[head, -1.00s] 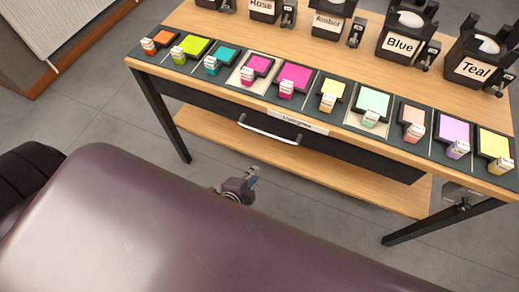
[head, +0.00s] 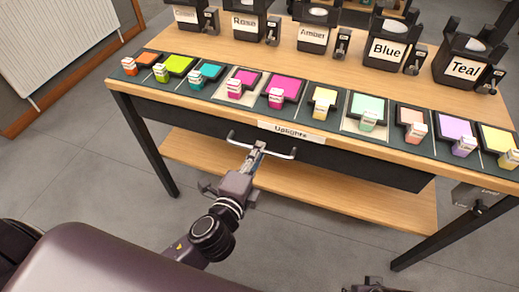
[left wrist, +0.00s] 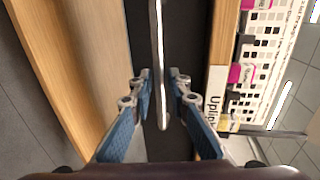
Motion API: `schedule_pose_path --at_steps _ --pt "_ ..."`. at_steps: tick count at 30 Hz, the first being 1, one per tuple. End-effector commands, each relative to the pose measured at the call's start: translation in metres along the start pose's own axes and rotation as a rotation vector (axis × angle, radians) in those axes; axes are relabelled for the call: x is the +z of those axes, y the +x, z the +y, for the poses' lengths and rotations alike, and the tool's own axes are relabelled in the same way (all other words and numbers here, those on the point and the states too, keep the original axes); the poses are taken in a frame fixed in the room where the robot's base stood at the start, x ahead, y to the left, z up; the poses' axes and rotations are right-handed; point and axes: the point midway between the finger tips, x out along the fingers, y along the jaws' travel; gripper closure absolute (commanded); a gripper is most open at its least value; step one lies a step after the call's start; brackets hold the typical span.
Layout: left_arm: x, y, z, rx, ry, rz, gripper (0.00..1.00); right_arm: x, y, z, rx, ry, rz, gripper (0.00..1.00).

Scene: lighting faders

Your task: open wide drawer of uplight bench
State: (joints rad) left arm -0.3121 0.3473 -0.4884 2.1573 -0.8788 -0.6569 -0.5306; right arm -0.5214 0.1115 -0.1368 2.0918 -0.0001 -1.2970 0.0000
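The uplight bench has a wide dark drawer (head: 350,160) under its wooden top, with an "Uplights" label (head: 290,131) above it. The drawer front looks flush, so shut. Its silver bar handle (head: 279,154) is partly hidden by my left gripper (head: 256,152) in the head view. In the left wrist view, the handle (left wrist: 160,60) runs between the two blue-padded fingers of my left gripper (left wrist: 161,92). The fingers are apart, with a gap on each side of the bar. A dark piece at the bottom edge of the head view may be my right gripper (head: 370,285); its fingers are not clear.
Colored fader tiles (head: 282,90) line the bench's front edge. Labelled black lamp units (head: 387,50) stand behind them. A lower wooden shelf (head: 330,205) and dark legs (head: 150,150) are below. A radiator (head: 55,35) is at the far left. The floor in front is clear.

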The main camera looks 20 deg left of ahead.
Motion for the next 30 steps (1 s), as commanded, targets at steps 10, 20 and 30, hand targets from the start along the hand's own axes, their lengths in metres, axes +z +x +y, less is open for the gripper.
schedule_pose_path --at_steps 10,20,30 --pt "0.0 0.019 0.001 0.001 0.0 0.0 0.84 -0.002 -0.004 0.0 0.001 0.001 0.004 0.7" --pt "0.0 0.019 0.001 0.001 -0.001 0.0 1.0 -0.002 -0.004 0.001 0.001 0.001 0.003 0.7" --pt "0.0 0.019 0.001 0.002 -0.001 0.0 1.0 -0.001 -0.004 0.0 0.001 0.001 0.003 0.7"
